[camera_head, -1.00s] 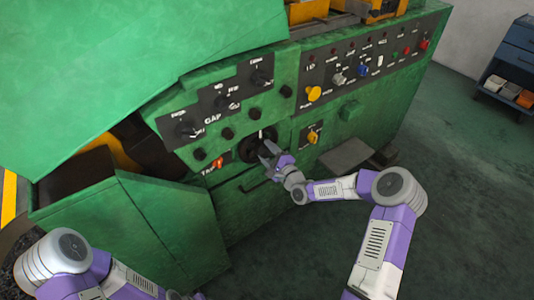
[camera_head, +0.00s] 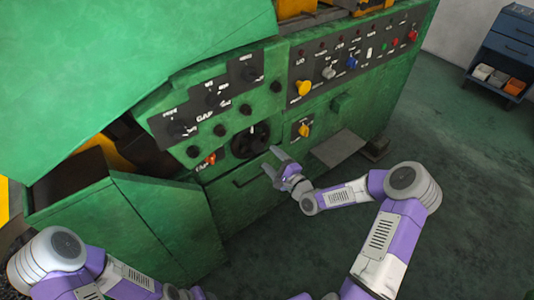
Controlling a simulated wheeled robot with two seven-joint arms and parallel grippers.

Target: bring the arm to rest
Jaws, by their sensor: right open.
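My right gripper (camera_head: 273,162) is open and empty. It is in front of the green machine (camera_head: 160,222), just right of and below a black round handwheel (camera_head: 250,141), and appears apart from it. My right arm (camera_head: 395,225) comes in from the lower right, bent at the elbow. My left arm (camera_head: 60,265) shows at the lower left; its gripper is not in view.
The panels carry black knobs, a yellow knob (camera_head: 304,88), a second yellow knob (camera_head: 304,130), a blue knob (camera_head: 351,62) and an orange-red switch (camera_head: 210,158). A grey plate (camera_head: 338,147) juts out near the floor. A blue cabinet (camera_head: 508,50) stands far right. The dark floor between is clear.

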